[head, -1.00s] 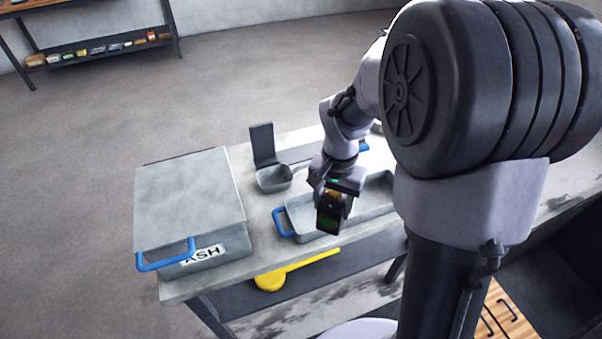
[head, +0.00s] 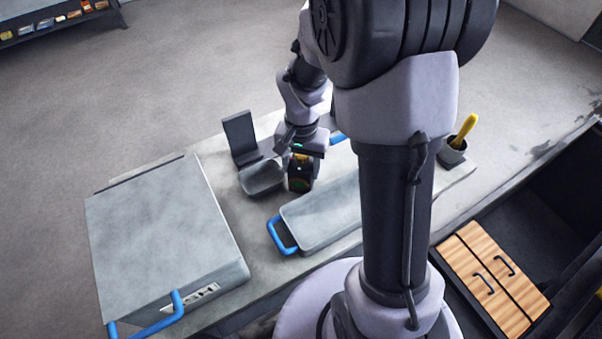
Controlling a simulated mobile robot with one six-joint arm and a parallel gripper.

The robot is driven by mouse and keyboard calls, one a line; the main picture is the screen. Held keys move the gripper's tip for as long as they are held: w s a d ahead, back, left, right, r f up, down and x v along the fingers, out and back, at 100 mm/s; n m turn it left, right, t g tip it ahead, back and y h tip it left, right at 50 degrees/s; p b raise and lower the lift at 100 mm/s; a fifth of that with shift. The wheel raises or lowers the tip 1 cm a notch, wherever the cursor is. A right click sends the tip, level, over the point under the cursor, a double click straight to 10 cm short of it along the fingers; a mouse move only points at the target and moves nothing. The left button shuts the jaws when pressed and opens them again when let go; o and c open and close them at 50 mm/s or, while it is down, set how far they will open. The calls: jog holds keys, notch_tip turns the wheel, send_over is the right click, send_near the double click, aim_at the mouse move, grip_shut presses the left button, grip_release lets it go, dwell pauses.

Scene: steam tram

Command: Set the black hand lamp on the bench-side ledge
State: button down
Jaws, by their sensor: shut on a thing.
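My gripper (head: 301,158) is shut on the black hand lamp (head: 300,178), a small dark box with a greenish round face and a bit of yellow at its top. The lamp hangs below the jaws over the grey bench (head: 205,145), between a grey scoop (head: 262,180) and a grey tray (head: 325,212). I cannot tell whether its bottom touches anything. I cannot tell for sure which surface is the bench-side ledge.
A large grey ash box (head: 165,230) with a blue handle fills the bench's left end. A black upright plate (head: 240,137) stands behind the scoop. A pot with a yellow-handled tool (head: 455,148) is at right. Wooden drawer fronts (head: 490,280) lie at lower right.

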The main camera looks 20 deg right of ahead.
jog(key=shift+f, duration=0.85)
jog(key=shift+r, duration=0.2)
jog(key=c, duration=1)
grip_release()
jog(key=shift+f, duration=0.2)
jog(key=o, duration=0.5)
